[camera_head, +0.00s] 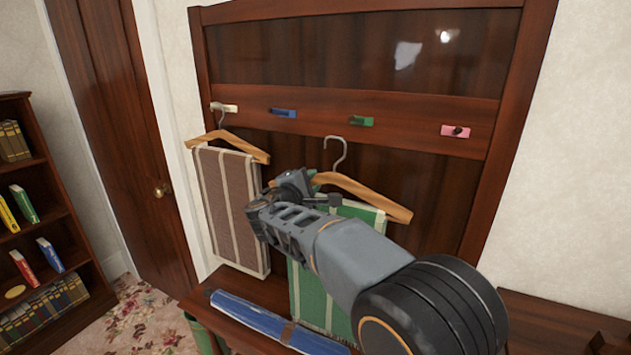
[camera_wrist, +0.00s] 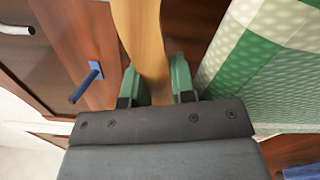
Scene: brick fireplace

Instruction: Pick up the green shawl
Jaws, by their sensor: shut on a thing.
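The green shawl (camera_head: 308,290) has green and pale stripes and hangs over a wooden hanger (camera_head: 372,194) with a metal hook (camera_head: 336,150). The hook shows below and left of the green peg (camera_head: 361,121), apart from it in the picture. My gripper (camera_head: 290,186) is at the hanger's left arm and hides part of it and of the shawl. In the wrist view, my gripper's fingers (camera_wrist: 156,84) are shut on the wooden hanger bar (camera_wrist: 146,40), with the green shawl (camera_wrist: 265,70) just to the right.
A brown striped shawl (camera_head: 228,205) hangs on another hanger at left, under the white peg (camera_head: 230,109). The blue peg (camera_head: 283,114) and pink peg (camera_head: 456,131) are bare. A bookshelf (camera_head: 55,220) stands far left.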

